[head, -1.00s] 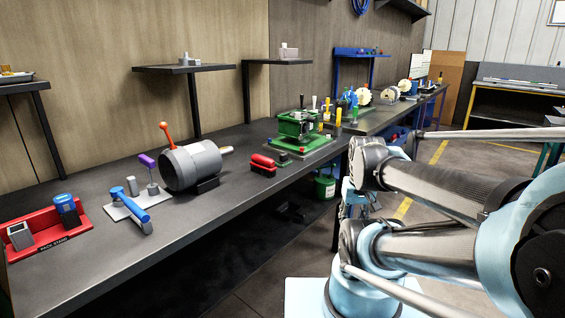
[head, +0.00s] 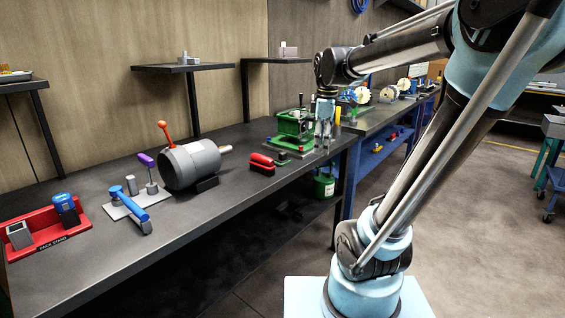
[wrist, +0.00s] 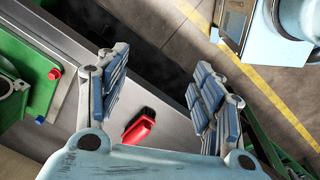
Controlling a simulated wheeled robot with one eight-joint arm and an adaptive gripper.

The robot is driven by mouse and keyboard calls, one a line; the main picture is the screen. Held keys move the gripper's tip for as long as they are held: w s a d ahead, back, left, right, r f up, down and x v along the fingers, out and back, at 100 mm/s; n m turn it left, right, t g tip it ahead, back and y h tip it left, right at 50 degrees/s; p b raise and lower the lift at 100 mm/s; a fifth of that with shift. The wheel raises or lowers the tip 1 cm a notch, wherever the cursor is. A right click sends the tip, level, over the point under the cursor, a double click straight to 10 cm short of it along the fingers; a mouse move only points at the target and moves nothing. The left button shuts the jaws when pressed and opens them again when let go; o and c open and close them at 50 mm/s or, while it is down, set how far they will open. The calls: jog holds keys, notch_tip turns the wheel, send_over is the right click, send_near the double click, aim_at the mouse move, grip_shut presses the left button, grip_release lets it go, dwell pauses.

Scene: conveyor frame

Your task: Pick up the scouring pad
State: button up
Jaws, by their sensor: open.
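My gripper (head: 325,138) is open, points down and hangs at the right of the green machine, right of and above the green piece. In the wrist view my open fingers (wrist: 163,98) are empty. A red and black item (wrist: 138,126) shows below and between them. I cannot make out the green piece there.
The green machine (head: 292,127) stands close left of my gripper. A grey motor (head: 192,166), a blue-handled tool (head: 131,206) and a red rack (head: 44,228) are further left. The bench front (head: 190,235) is clear. A green bucket (head: 325,186) is below.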

jog(key=w+a+r+n, duration=0.4)
jog(key=w+a+n, duration=0.2)
jog(key=w, duration=0.2)
notch_tip(320, 180, up, 2)
jog(key=n+g, duration=0.1)
jog(key=n, duration=0.6)
send_over(283, 152)
jog(key=f, duration=1.1)
jog(key=shift+w+a, duration=0.1)
jog(key=shift+w, duration=0.2)
jog(key=shift+s+f, duration=0.15)
jog(key=shift+f, duration=2.55)
jog(key=c, duration=1.1)
